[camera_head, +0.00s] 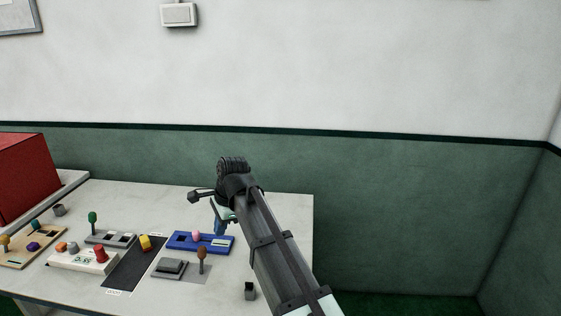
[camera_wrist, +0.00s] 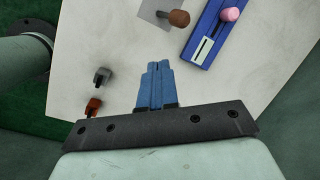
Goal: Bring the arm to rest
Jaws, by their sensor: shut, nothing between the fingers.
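My gripper (camera_head: 219,228) is above the right part of the table (camera_head: 285,225). In the wrist view, the blue fingers of my gripper (camera_wrist: 158,68) are together with nothing between them. In the head view the arm comes up from the lower right and hides part of the tabletop and the fingers. The fingers overlap the blue board (camera_head: 185,243) in that view. In the wrist view they point over bare tabletop, apart from the blue board (camera_wrist: 207,32).
The blue board bears a pink knob (camera_head: 196,236). A brown knob (camera_head: 202,253) stands nearby. A small dark block (camera_head: 250,291) is near the arm. Several panels, a yellow piece (camera_head: 146,242) and a red box (camera_head: 25,178) are left. The tabletop's far right is bare.

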